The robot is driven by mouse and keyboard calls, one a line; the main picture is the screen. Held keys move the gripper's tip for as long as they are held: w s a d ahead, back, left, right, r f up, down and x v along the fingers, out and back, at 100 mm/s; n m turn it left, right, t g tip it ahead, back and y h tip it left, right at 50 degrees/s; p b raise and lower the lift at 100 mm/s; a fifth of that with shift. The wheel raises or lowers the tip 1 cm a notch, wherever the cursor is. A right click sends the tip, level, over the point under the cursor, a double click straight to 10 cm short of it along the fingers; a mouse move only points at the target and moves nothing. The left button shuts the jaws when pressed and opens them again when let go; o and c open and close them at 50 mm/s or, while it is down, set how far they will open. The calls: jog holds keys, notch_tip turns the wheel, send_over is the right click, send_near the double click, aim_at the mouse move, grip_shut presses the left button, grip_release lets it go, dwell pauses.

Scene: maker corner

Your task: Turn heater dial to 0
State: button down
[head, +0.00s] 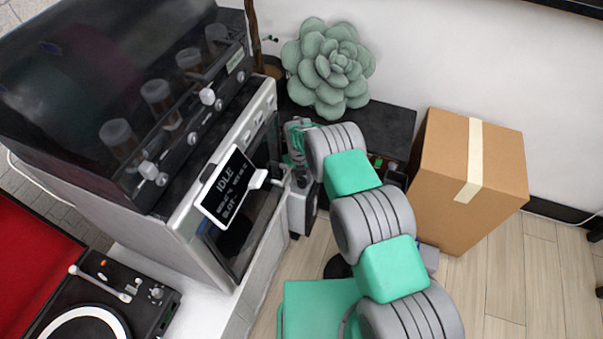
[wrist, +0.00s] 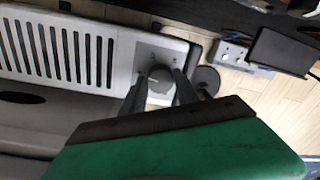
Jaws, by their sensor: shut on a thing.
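The heater (wrist: 75,50) is a pale panel with a row of dark slots, filling the upper left of the wrist view. Its round grey dial (wrist: 160,76) sits on a light plate at the right end of the slots. My gripper (wrist: 161,84) has one dark finger on each side of the dial and is shut on it. The small marks around the dial are too blurred to read, so its setting cannot be told. In the head view, a pale body, likely the heater (head: 301,211), stands below my gripper (head: 299,177), and the dial is hidden.
A large oven-like machine (head: 225,145) with a small "IDLE" screen (head: 230,187) stands close to the left. A cardboard box (head: 468,180) stands to the right. A succulent plant (head: 328,68) is behind.

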aim_at(300, 181)
dwell(0.3)
jog(key=c, duration=0.9)
grip_release()
jog(key=shift+r, duration=0.1)
jog(key=r, duration=0.7)
jog(key=shift+a+r, duration=0.3)
